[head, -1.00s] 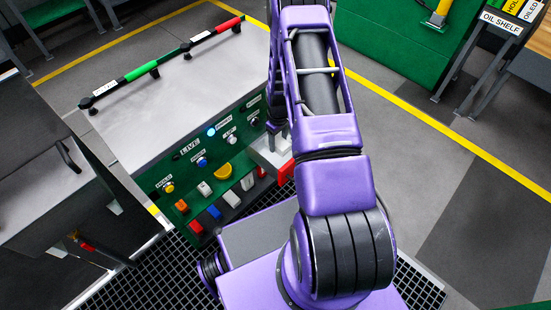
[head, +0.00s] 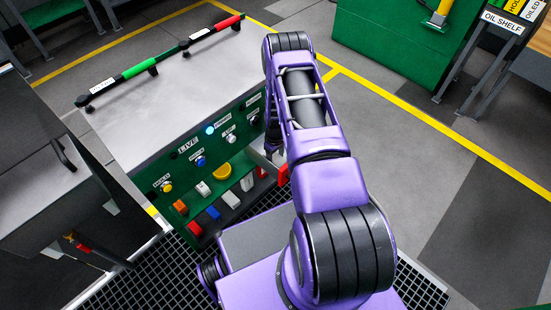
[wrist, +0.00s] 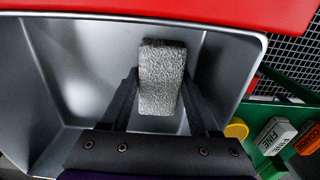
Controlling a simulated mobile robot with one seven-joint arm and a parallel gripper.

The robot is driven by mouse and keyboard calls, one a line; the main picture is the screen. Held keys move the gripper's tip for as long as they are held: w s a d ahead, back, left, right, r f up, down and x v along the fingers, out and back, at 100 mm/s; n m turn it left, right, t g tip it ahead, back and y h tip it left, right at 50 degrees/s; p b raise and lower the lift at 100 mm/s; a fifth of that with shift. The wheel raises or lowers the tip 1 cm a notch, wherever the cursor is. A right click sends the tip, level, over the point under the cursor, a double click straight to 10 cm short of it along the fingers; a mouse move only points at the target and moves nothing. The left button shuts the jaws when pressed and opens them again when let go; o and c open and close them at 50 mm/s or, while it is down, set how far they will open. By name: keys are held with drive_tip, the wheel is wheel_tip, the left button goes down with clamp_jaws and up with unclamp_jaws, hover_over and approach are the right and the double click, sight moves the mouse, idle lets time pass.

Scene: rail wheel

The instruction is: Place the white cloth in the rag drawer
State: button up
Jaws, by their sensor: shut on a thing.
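The white cloth (wrist: 162,62), a light grey, rough folded block in the wrist view, is between the two dark fingers of my gripper (wrist: 160,82). My gripper is shut on it. Behind the cloth is the inside of an open grey drawer (wrist: 215,75) with a red front (wrist: 150,12). The cloth lies within the drawer's outline; I cannot tell whether it touches the floor. In the head view the drawer's red front (head: 283,174) sticks out at the right end of the green panel. There my gripper (head: 272,148) is mostly hidden and the cloth is not visible.
The green control panel (head: 190,170) carries several buttons and coloured blocks; some blocks (wrist: 275,135) show right of the drawer in the wrist view. A grey bench top (head: 170,90) with a green-and-red bar lies above it. A dark cabinet (head: 60,190) stands left. Floor on the right is clear.

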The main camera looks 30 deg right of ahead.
sight(276, 158)
drive_tip(key=shift+f, duration=0.1)
drive_tip(key=o, duration=1)
drive_tip(key=shift+o, duration=0.2)
wheel_tip(276, 158, up, 12)
drive_tip(key=p, duration=0.1)
drive_tip(key=shift+r+p, duration=0.2)
drive_tip(key=shift+p, duration=0.2)
